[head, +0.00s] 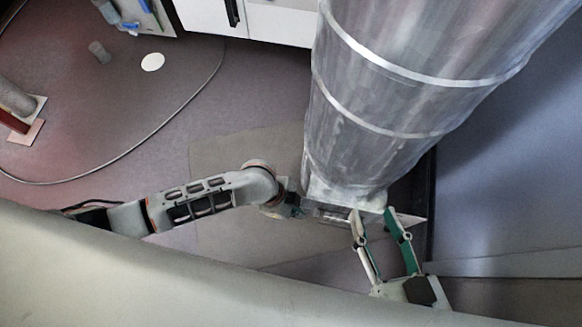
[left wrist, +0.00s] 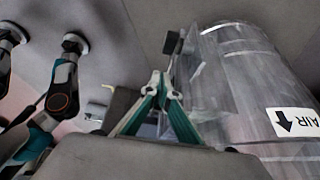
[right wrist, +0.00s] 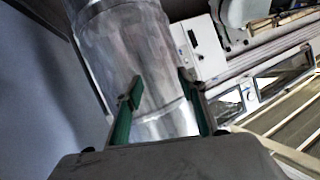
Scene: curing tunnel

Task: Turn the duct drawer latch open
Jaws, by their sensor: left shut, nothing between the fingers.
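The large ribbed metal duct (head: 390,80) comes down to a small metal drawer-like part (head: 330,212) at its lower end. My left gripper (head: 298,208) is at the left side of that part, its fingertips hard to make out there. In the left wrist view my left gripper (left wrist: 158,82) is shut and empty, its tips just below a dark upright piece (left wrist: 173,42) beside the duct. That piece may be the latch; I cannot tell its turn or whether the tips touch it. My right gripper (head: 373,226) is open and empty, beside the duct's lower end.
The duct carries an AIR label with an arrow (left wrist: 294,122). A blue-grey wall panel (head: 510,150) stands close at the right. A white cabinet (head: 270,20) is behind the duct.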

